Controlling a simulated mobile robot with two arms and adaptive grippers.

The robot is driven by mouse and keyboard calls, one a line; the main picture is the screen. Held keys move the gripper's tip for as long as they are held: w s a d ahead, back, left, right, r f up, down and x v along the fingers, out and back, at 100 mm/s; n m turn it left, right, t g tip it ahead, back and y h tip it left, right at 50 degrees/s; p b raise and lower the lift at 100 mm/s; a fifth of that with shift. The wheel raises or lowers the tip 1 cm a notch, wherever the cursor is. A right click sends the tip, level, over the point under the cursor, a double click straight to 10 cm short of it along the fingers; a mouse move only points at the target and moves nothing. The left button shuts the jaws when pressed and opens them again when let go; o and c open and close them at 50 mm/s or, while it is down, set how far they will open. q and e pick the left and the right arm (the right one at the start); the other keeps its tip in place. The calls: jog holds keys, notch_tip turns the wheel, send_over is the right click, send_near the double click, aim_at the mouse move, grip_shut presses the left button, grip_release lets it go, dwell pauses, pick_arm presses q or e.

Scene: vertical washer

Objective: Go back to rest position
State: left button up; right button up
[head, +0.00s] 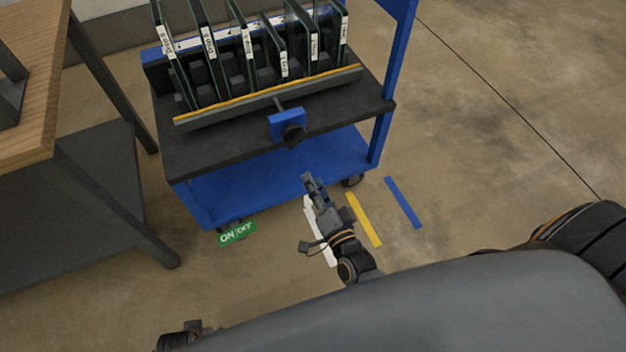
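My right gripper (310,183) reaches forward over the floor, just in front of the blue cart. It looks empty. Its fingers are small and seen from above, so I cannot tell whether they are open or shut. My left gripper is not clearly visible; only a small dark part of my own body shows at the bottom left edge. No task object other than my own arms is named.
A blue cart (280,175) with a black top holds several labelled glass panels (245,50) in a rack. A wooden-topped table (35,80) stands at the left. A green ON/OFF label (237,234) and coloured floor stripes (403,203) lie nearby. Floor at the right is clear.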

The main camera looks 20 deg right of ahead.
dwell(0.3)
jog(key=s+f+n+g+y, duration=0.1)
jog(key=s+f+n+g, duration=0.45)
jog(key=f, duration=0.35)
jog(key=s+f+n+g, duration=0.5)
jog(key=s+f+g, duration=0.1)
jog(key=f, duration=0.2)
pick_arm(q)
jog(key=s+a+f+g+p, duration=0.1)
jog(key=s+a+f+p, duration=0.1)
jog(key=s+p, duration=1.5)
jog(key=shift+s+a, duration=0.4)
jog(key=shift+a, duration=0.2)
pick_arm(e)
jog(key=s+d+f+n+g, duration=0.1)
jog(key=s+d, duration=0.1)
jog(key=s, duration=0.6)
jog(key=s+d+f+n+g+h, duration=0.1)
jog(key=s+d+f+g, duration=0.1)
jog(key=s, duration=0.7)
jog(key=s+d+f+n+g, duration=0.1)
jog(key=s+d+f+g, duration=0.1)
jog(key=s, duration=0.7)
jog(key=shift+d+f+h, duration=0.2)
jog(key=shift+d+h, duration=0.1)
jog(key=shift+d, duration=0.1)
jog(key=shift+s+g, duration=0.1)
jog(key=shift+g, duration=0.15)
